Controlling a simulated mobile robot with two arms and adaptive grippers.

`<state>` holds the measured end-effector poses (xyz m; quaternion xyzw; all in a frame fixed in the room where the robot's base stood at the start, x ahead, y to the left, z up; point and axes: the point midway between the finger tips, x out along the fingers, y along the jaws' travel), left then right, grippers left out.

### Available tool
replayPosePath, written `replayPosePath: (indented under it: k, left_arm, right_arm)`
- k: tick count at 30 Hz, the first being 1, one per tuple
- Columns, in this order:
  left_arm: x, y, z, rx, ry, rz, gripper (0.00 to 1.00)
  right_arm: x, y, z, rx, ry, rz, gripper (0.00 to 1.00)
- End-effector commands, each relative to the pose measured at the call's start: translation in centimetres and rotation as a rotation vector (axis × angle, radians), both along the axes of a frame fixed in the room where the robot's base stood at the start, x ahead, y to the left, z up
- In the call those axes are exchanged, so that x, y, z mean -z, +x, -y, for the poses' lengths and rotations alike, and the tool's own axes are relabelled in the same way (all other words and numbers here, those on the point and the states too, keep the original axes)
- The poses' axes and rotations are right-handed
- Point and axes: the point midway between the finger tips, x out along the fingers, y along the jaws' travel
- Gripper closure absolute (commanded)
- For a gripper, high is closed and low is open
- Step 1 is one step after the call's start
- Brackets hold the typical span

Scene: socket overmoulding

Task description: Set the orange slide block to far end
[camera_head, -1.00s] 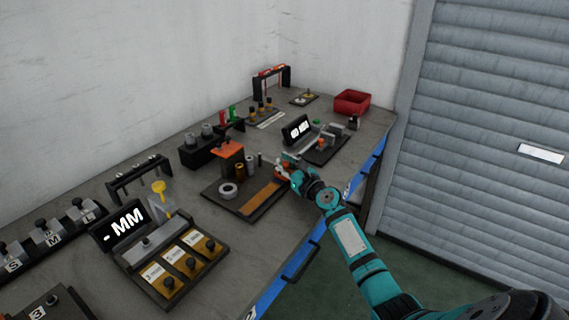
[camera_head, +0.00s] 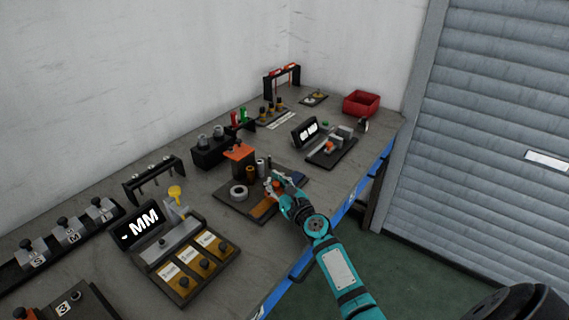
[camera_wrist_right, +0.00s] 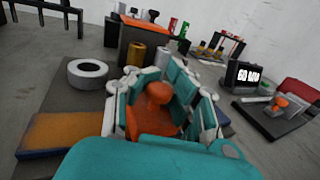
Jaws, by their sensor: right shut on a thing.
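The orange slide block (camera_wrist_right: 158,97) with its round knob sits between the fingers of my right gripper (camera_wrist_right: 155,88) in the right wrist view. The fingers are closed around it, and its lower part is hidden. In the head view my right gripper (camera_head: 271,184) is low over the right part of a dark board (camera_head: 225,203). An orange-brown strip (camera_head: 262,209) runs along this board, partly covered by the gripper. A dark blue patch (camera_head: 297,178) shows beyond the gripper. My left gripper is not in view.
On the board, a grey ring (camera_head: 239,192) and small cylinders stand close to the left of the gripper, by an orange-topped block (camera_head: 239,152). A fixture with a display (camera_head: 305,131) and a red bin (camera_head: 361,103) stand farther right. A fixture with a yellow knob (camera_head: 175,191) is nearer.

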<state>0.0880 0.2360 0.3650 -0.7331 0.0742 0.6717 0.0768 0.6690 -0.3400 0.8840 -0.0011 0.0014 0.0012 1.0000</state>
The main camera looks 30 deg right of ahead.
Motion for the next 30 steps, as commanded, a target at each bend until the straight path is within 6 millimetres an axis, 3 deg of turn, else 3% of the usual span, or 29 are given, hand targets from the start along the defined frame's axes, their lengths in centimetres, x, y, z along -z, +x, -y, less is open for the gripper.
replayPosePath:
  k: [1, 9, 23, 24, 30]
  left_arm:
    - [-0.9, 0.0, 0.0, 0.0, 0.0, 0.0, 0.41]
    - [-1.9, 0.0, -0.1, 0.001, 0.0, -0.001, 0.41]
    - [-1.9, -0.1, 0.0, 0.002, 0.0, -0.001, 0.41]
    - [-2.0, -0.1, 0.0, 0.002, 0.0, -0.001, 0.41]
    - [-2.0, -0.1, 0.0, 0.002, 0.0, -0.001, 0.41]
  right_arm:
    - [0.2, -0.8, -0.6, 0.011, 0.001, -0.011, 1.0]
    - [0.5, -2.4, -4.3, 0.013, -0.002, -0.01, 1.0]
    - [0.7, -2.7, -5.4, 0.006, 0.0, -0.011, 1.0]
    - [0.8, -2.7, -5.4, 0.006, 0.001, -0.011, 0.83]
    - [0.7, -2.7, -5.5, 0.005, 0.001, -0.01, 0.57]
